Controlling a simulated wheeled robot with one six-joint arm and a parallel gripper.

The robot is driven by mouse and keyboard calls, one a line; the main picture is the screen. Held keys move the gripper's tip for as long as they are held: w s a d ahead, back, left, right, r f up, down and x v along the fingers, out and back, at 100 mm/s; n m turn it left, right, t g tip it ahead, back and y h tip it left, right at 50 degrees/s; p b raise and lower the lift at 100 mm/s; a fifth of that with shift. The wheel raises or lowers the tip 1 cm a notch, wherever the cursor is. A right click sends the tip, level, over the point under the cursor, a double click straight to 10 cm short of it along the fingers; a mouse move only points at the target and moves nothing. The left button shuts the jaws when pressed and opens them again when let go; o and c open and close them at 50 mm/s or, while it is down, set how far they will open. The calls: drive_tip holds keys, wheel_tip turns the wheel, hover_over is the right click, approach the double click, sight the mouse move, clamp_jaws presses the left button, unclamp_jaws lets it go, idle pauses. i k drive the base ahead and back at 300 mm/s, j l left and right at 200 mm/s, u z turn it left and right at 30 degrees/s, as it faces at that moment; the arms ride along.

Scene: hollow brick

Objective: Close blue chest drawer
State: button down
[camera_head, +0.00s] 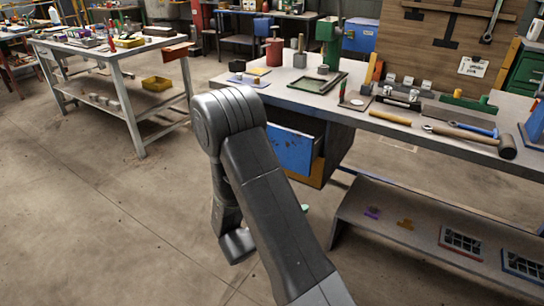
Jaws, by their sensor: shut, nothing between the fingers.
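The blue drawer (291,150) is in the chest under the right-hand workbench, left of the dark cabinet side (340,148). Its blue front stands out from the chest, with a dark gap above it, so it looks partly open. My arm crosses in front and hides the drawer's lower left part. The arm bends at the elbow and drops to a wrist link left of the drawer. My gripper's fingers do not show; they are hidden behind the arm or too unclear to pick out.
The workbench top (420,125) holds a hammer (507,148), a green-framed tray (318,82) and other tools. A low shelf (375,235) juts out at lower right. A second table (110,55) stands at left. The concrete floor between is clear.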

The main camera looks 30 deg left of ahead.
sight(297, 138)
drive_tip(key=i+j+u, duration=0.2)
drive_tip(key=i+u, duration=0.55)
drive_tip(key=k+j, duration=0.05)
